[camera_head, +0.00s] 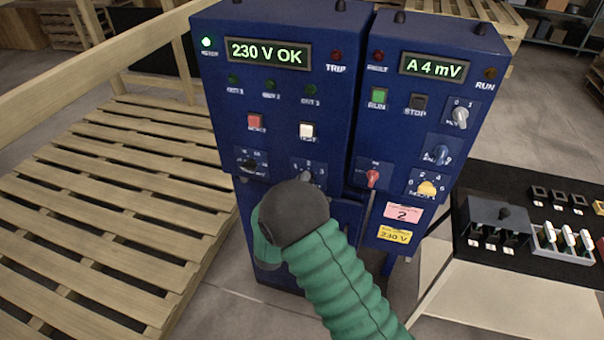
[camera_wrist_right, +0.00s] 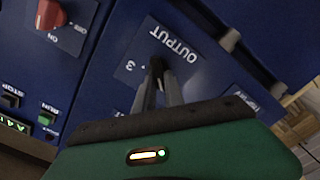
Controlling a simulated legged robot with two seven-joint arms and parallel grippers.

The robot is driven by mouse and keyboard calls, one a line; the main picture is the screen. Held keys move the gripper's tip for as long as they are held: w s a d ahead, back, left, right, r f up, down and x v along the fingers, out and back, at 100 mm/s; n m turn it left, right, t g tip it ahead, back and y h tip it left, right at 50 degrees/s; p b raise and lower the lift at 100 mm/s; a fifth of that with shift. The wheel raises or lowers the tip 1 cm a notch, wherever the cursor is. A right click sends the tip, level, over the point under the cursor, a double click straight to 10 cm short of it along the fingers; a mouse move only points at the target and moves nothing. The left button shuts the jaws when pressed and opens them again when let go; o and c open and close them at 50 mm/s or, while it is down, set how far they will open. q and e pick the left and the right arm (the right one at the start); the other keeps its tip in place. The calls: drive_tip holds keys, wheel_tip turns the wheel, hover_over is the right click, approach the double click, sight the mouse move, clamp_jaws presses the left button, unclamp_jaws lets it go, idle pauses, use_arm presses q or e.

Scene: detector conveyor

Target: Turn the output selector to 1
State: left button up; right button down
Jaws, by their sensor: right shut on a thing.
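The output selector (camera_head: 306,176) is a small knob on the lower front of the left blue cabinet. In the head view my right arm covers its lower part. In the right wrist view the OUTPUT label plate (camera_wrist_right: 172,48) shows upside down with a 3 readable, and the dark knob (camera_wrist_right: 156,65) sits between my fingertips. My right gripper (camera_wrist_right: 160,82) is shut on this knob. Which number the knob points to is hard to tell. My left gripper is out of view.
The left cabinet display (camera_head: 267,52) reads 230 V OK. Close by are a red button (camera_head: 254,121), a white button (camera_head: 306,130) and a black selector (camera_head: 250,162). The right cabinet holds a red switch (camera_head: 372,178) and a yellow knob (camera_head: 428,188). A wooden pallet (camera_head: 120,190) lies left.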

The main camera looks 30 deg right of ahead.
drive_tip(key=shift+w+a+n+p, duration=0.1)
drive_tip(key=shift+w+n+p, duration=0.05)
drive_tip(key=shift+n+p, duration=0.9)
drive_tip(key=shift+n, duration=0.25)
drive_tip(key=c, duration=1.4)
unclamp_jaws()
drive_tip(key=shift+f, duration=0.1)
drive_tip(key=shift+c, duration=0.2)
drive_tip(key=shift+w+f, duration=0.1)
drive_tip(key=b+v, duration=0.1)
drive_tip(key=v, duration=1.5)
drive_tip(key=shift+s+a, duration=0.25)
drive_tip(key=shift+s, duration=0.05)
